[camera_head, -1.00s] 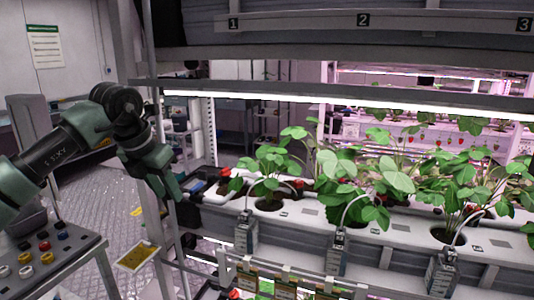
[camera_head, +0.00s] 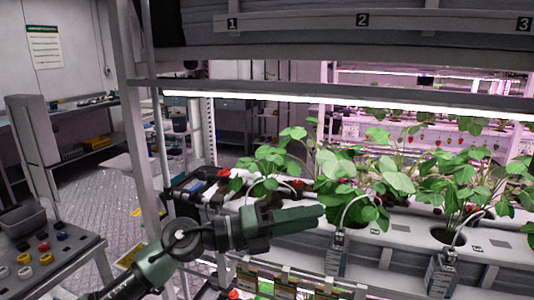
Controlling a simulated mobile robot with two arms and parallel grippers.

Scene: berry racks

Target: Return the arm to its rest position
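My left arm rises from the bottom left. Its dark green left gripper (camera_head: 318,215) points right, in front of the white growing trough (camera_head: 400,237). It is seen from the side, so the gap between the fingers does not show. I see nothing held in it. The gripper covers part of the trough and the foot of the left strawberry plant (camera_head: 270,160). My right gripper is not in view.
More strawberry plants (camera_head: 465,190) stand in the trough, with grey clip-on boxes (camera_head: 441,274) and thin white tubes. A rack post (camera_head: 137,130) stands left of the trough.

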